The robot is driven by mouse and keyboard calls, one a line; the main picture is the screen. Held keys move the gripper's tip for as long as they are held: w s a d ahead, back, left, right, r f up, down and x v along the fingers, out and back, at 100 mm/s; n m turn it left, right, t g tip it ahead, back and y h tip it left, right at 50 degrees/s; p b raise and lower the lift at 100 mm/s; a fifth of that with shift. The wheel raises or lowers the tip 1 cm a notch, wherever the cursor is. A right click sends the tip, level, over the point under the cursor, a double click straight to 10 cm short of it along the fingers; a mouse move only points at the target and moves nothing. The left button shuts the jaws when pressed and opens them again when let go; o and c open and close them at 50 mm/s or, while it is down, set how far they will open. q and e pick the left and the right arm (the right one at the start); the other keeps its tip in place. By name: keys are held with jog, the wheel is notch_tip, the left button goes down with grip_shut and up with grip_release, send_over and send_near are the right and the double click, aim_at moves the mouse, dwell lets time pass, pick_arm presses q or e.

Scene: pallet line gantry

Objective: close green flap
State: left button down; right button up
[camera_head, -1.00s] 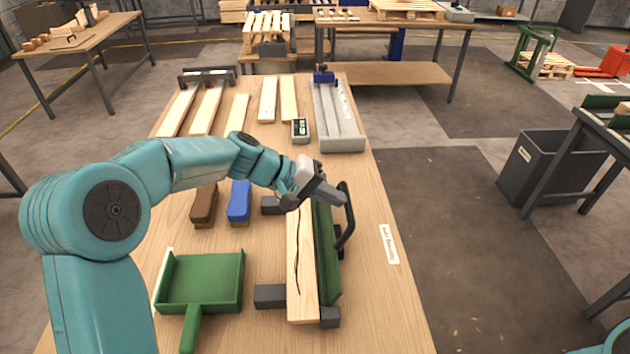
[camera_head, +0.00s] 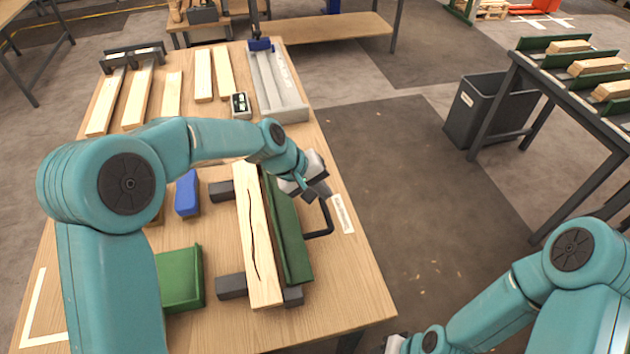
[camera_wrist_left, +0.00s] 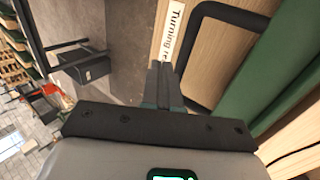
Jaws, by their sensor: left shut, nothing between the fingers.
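The green flap (camera_head: 288,232) is a long panel along the right side of a cracked wooden board (camera_head: 257,235). A dark loop handle (camera_head: 328,222) sticks out from its right side. The flap fills the right of the left wrist view (camera_wrist_left: 285,70), with the handle (camera_wrist_left: 233,14) beside it. My left gripper (camera_head: 321,189) is shut and empty at the handle's far end, partly covering it. Its closed fingers (camera_wrist_left: 163,82) look close to the handle; contact is unclear. My right gripper (camera_head: 394,345) shows only partly at the bottom edge, its fingers cut off.
Dark blocks (camera_head: 232,286) flank the board. A blue brush (camera_head: 187,193) and green dustpan (camera_head: 180,280) lie left of it. A grey channel fixture (camera_head: 275,85) and several planks are farther back. A grey bin (camera_head: 488,108) stands right, beyond open floor.

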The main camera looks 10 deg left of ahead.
pick_arm(q)
jog(key=shift+b+x, duration=0.5)
jog(key=shift+x, duration=0.55)
jog(key=shift+s+d+f, duration=0.1)
jog(key=shift+d+f, duration=0.1)
jog(key=shift+f, duration=0.05)
jog(key=shift+s+a+f+b, duration=0.1)
jog(key=shift+f+b, duration=0.2)
jog(key=shift+b, duration=0.2)
jog(key=shift+f, duration=0.15)
